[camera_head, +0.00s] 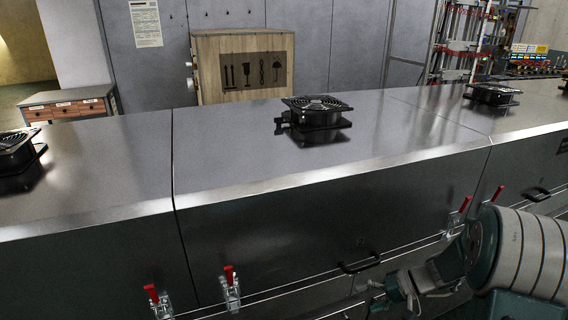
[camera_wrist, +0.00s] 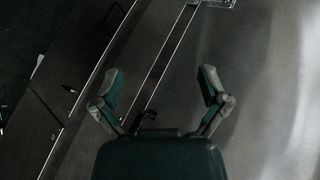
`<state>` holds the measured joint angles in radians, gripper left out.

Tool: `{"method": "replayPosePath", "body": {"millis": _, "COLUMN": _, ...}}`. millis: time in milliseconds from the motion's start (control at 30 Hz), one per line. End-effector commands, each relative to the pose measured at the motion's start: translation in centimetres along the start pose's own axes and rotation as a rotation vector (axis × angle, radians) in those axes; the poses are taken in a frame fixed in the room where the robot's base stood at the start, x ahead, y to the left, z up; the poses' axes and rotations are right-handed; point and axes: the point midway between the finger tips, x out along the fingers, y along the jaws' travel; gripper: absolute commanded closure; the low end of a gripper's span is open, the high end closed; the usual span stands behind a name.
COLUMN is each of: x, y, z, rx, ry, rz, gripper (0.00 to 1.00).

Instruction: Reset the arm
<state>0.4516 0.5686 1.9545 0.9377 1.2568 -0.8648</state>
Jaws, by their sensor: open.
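My arm comes in from the right edge in the head view, in front of the metal dryer housing (camera_head: 110,160). My gripper (camera_head: 372,296) is low in that view, near a black handle (camera_head: 360,263) on the front panel. In the wrist view my gripper (camera_wrist: 160,85) has its two green-padded fingers spread wide apart, with nothing between them. Behind the fingers is dark metal panelling (camera_wrist: 240,50) with thin bright rails (camera_wrist: 165,70) running diagonally. I cannot tell exactly how far the fingers are from the panel.
Red-handled clamps (camera_head: 231,285) (camera_head: 152,295) line the dryer front, with another at right (camera_head: 464,206). Black fans (camera_head: 316,112) sit on the housing top. A wooden crate (camera_head: 243,68) and a drawer cabinet (camera_head: 68,103) stand behind.

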Motion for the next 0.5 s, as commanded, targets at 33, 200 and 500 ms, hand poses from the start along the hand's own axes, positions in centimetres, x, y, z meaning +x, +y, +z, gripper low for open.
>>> {"method": "replayPosePath", "body": {"millis": 33, "x": -0.4, "y": -1.6, "z": 0.9, "rx": -0.02, "ry": -0.011, "rz": 0.045, "gripper": 0.06}}
{"method": "replayPosePath", "body": {"millis": 200, "x": -1.3, "y": -5.3, "z": 3.9, "rx": -0.061, "ry": -0.035, "rz": 0.193, "gripper": 0.06}}
{"method": "replayPosePath", "body": {"millis": 500, "x": -3.2, "y": -10.1, "z": 9.6, "rx": -0.143, "ry": -0.005, "rz": 0.448, "gripper": 0.06}}
